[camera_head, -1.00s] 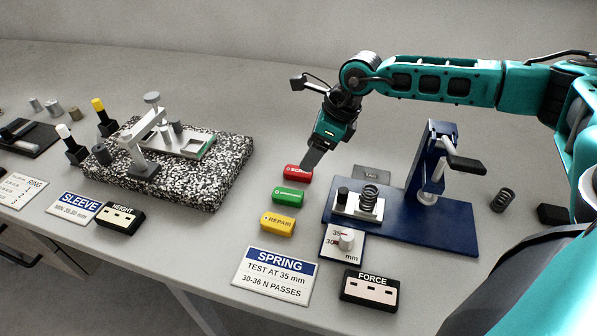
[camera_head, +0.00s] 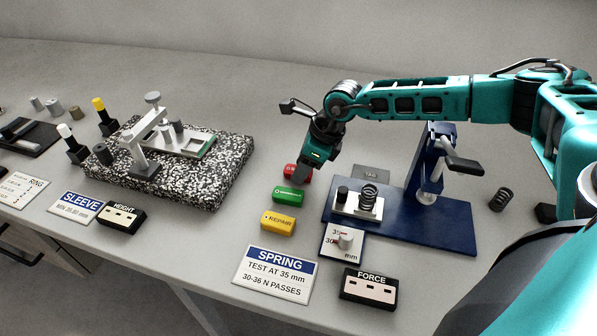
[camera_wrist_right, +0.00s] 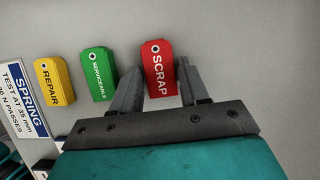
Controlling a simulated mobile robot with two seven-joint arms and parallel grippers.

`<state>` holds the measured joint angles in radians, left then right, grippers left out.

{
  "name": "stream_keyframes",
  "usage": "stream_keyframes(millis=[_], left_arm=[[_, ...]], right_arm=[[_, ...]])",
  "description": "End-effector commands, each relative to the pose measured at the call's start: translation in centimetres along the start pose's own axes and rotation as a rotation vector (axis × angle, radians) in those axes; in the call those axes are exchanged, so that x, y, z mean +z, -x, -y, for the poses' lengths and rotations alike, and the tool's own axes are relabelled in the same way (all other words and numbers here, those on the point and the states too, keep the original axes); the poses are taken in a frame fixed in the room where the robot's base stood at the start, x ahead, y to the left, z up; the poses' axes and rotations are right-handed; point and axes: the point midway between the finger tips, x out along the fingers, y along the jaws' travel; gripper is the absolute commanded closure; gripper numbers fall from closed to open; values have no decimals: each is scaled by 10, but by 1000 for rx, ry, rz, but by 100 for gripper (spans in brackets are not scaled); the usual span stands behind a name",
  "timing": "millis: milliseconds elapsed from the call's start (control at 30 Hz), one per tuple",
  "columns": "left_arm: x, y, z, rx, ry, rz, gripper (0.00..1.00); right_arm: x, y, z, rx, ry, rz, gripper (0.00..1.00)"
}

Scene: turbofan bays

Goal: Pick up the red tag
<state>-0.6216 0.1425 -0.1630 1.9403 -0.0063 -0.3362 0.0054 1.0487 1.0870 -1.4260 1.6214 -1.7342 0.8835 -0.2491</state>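The red tag, marked SCRAP, lies on the bench behind the green tag; in the head view only part of the red tag (camera_head: 291,170) shows beside my right gripper (camera_head: 304,174). In the right wrist view the red tag (camera_wrist_right: 159,62) lies between the fingertips of my right gripper (camera_wrist_right: 162,76), one finger along each side. The fingers are apart, with a small gap at the tag's right side; contact on the left cannot be told. My left gripper is not in view.
The green tag (camera_head: 289,195) and yellow tag (camera_head: 278,222) lie in front of the red one. A blue spring-test stand (camera_head: 430,225) stands to the right. A speckled block with a gauge (camera_head: 225,165) is to the left.

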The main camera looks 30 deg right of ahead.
Motion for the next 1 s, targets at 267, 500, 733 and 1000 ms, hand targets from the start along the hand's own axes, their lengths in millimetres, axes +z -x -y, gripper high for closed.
stream_keyframes(millis=[267, 500, 733, 1000], left_arm=[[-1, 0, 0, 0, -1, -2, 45], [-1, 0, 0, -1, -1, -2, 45], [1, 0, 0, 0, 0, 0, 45], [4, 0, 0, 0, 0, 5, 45]], right_arm=[[0, 0, 0, 0, 0, 0, 83], [0, 0, 0, 0, 0, 0, 94], [2, 5, 1, -1, -1, 1, 94], [18, 42, 1, -2, 1, 4, 94]])
